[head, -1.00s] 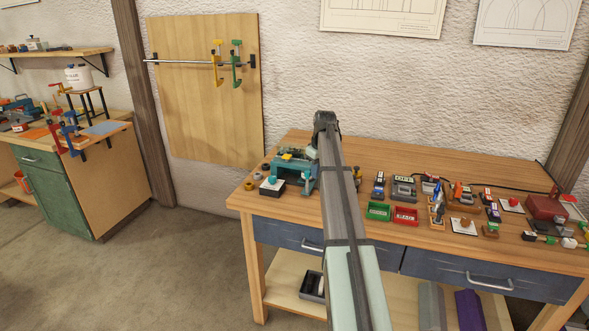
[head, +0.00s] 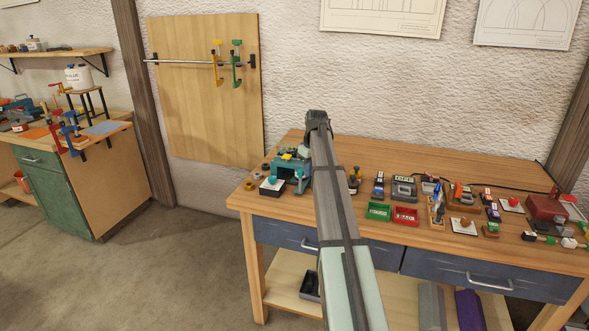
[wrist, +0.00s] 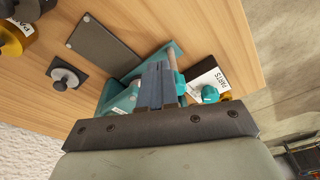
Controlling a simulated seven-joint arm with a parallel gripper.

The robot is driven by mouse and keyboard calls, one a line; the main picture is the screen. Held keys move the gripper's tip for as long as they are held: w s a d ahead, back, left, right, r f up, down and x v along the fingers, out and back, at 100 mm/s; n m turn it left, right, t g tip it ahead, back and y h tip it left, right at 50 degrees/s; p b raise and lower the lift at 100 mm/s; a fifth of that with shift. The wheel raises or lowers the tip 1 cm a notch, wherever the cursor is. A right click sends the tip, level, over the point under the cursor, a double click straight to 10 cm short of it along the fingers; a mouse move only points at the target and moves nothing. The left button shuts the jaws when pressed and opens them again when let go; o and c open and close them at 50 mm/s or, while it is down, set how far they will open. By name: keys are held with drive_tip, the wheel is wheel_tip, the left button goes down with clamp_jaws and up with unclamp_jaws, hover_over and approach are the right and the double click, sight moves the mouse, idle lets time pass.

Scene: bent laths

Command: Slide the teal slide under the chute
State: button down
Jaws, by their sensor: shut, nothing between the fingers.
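A teal fixture (head: 291,173) stands at the bench's left end, with a yellow piece (head: 288,156) on top. I cannot clearly tell slide from chute in it. In the wrist view, its teal body (wrist: 122,98) lies left of and behind my gripper (wrist: 156,72), whose dark fingers are together and empty, down close over it. A small teal part (wrist: 180,83) is right beside the fingers, next to a pale rod; contact is unclear. My arm hides the fixture's right side in the head view.
A dark flat plate (wrist: 104,47) and a round knob on a dark base (wrist: 65,79) lie near the fixture. Green (head: 378,211) and red (head: 405,215) trays and several small devices fill the bench to the right. The bench's back strip is clear.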

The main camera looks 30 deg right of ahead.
drive_tip(key=shift+d, duration=0.1)
wheel_tip(320, 180, up, 6)
drive_tip(key=shift+s+d, duration=0.35)
drive_tip(key=shift+s, duration=0.05)
idle(1.0)
drive_tip(key=shift+a, duration=0.1)
